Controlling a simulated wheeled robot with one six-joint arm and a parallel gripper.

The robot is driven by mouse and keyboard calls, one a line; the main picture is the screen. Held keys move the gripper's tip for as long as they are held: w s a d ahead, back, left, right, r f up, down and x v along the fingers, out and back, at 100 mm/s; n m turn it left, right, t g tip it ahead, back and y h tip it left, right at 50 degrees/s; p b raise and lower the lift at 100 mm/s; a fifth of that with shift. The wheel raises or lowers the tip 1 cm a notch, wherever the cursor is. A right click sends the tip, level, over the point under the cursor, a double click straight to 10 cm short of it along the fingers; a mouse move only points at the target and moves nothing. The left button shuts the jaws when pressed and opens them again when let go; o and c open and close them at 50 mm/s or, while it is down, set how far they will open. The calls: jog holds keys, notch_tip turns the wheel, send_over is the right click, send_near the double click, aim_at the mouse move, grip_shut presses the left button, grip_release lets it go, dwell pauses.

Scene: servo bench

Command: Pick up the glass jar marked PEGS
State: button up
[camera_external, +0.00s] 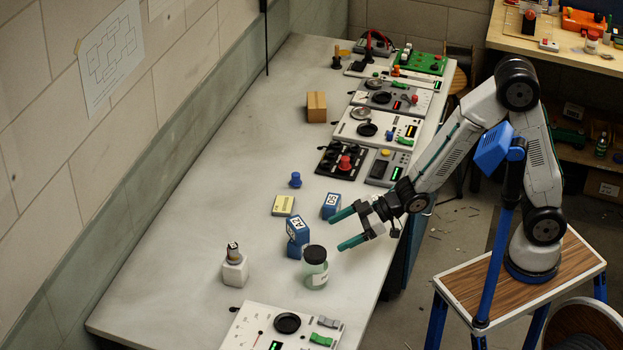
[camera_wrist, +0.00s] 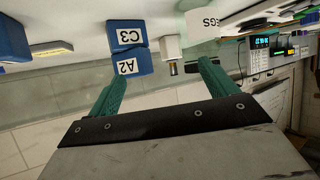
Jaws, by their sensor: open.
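The glass jar (camera_external: 316,275) is pale green with a black lid and stands upright near the front of the bench.
Blue blocks stand close behind the jar, the upper marked A2 (camera_external: 297,229). A D5 block (camera_external: 331,205) is near the upper finger. A white cube (camera_external: 235,272) bears a small object at left. A panel (camera_external: 287,323) lies in front.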

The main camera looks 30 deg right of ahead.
jog(key=n+g+y, duration=0.1)
jog(key=g, duration=0.1)
send_near(304, 271)
jog(key=x, duration=0.4)
jog(key=f+x, duration=0.1)
jog(key=x, duration=0.2)
jog(key=shift+w+d+r, duration=0.1)
jog(key=shift+w+d, duration=0.15)
jog(key=shift+d, duration=0.05)
jog(key=c, duration=1.2)
jog(key=shift+o, duration=0.2)
